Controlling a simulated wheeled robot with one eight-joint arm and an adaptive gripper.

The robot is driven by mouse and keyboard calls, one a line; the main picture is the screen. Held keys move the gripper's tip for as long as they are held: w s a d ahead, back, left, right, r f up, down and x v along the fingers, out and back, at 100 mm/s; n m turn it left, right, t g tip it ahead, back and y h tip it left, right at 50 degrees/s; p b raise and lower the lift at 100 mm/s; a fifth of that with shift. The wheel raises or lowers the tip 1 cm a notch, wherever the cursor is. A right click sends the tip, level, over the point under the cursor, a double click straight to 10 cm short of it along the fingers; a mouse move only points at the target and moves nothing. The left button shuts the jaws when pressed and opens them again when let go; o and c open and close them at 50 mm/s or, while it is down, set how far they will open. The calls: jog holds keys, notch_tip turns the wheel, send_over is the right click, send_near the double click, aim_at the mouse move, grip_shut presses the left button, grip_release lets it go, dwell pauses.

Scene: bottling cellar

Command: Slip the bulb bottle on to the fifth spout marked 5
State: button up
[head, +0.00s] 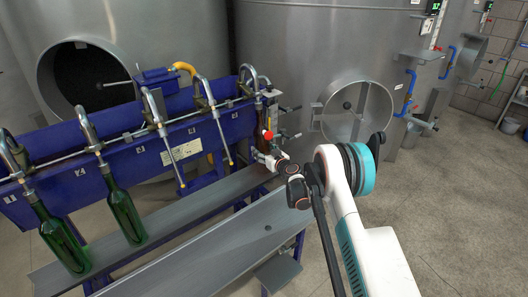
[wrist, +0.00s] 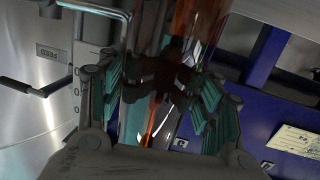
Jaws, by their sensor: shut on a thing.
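The amber-brown bulb bottle (wrist: 198,28) is clasped between the teal-padded fingers of my gripper (wrist: 165,95) in the wrist view. In the head view my gripper (head: 270,158) is at the right end of the blue filler, with a narrow brown part of the bottle (head: 258,104) showing above it. The bottle looks close to upright there. The fifth spout (head: 264,82) bends down at this end, just above the bottle. I cannot tell whether its tube is inside the neck or beside it. Most of the bottle is hidden.
Green bottles (head: 127,217) (head: 65,243) hang on the two left spouts. The middle spouts hold no bottle, and their thin tubes (head: 220,135) hang free. A grey shelf (head: 195,195) runs below. Steel tanks (head: 320,60) stand behind.

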jog(key=shift+s+d+f, duration=0.1)
jog(key=shift+f, duration=0.8)
dwell(0.8)
jog(key=o, duration=1.5)
jog(key=shift+f+v, duration=0.3)
jog(key=shift+v, duration=1.85)
jog(key=shift+f+v, duration=0.3)
jog(key=shift+v, duration=1.85)
jog(key=shift+f+v, duration=0.3)
jog(key=shift+v, duration=1.85)
jog(key=shift+s, duration=0.15)
